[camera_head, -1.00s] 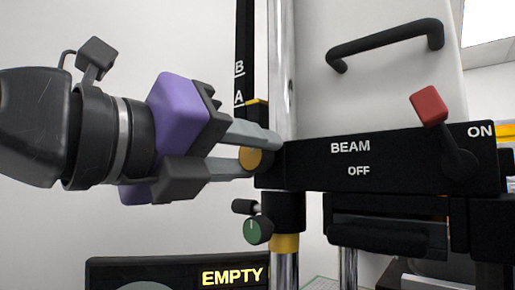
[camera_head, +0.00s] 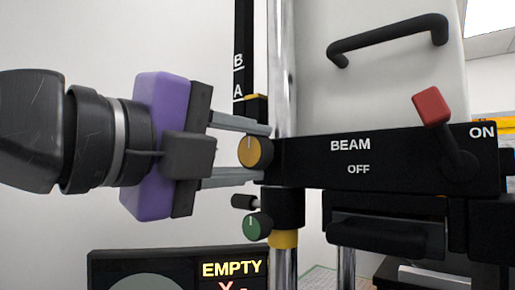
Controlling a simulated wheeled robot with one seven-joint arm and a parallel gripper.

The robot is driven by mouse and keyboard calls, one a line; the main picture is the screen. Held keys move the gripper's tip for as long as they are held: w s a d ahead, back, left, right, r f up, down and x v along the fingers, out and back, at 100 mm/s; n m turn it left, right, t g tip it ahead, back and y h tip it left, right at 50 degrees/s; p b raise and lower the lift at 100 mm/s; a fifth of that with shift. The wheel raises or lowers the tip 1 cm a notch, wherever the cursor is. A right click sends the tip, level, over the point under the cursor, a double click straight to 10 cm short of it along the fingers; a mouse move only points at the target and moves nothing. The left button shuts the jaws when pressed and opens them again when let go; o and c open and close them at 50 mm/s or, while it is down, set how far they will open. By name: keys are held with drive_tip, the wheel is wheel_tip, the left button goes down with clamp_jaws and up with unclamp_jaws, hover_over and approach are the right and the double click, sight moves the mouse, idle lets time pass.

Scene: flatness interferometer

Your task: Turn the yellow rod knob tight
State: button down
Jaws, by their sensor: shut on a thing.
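The yellow rod knob (camera_head: 250,152) is a round yellow knob with a pale line on its face, at the left end of the black beam housing (camera_head: 310,175) beside the chrome rod (camera_head: 281,75). My gripper (camera_head: 252,153) comes in from the left. One finger lies above the knob and one below it, and the jaws are shut on it. The knob's pale line points nearly straight up. The back of the knob is hidden.
A green knob (camera_head: 257,226) sits just below on the black collar. A red-tipped lever (camera_head: 432,106) stands on the housing near "ON". A black handle (camera_head: 388,38) is above, and a display (camera_head: 230,270) reading "EMPTY" is below.

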drive_tip(key=shift+a, duration=0.1)
idle(0.3)
drive_tip(key=c, duration=0.9)
unclamp_jaws()
drive_tip(key=b+v, duration=0.1)
drive_tip(key=v, duration=0.6)
drive_tip(key=shift+s+a, duration=0.2)
drive_tip(key=shift+s, duration=0.15)
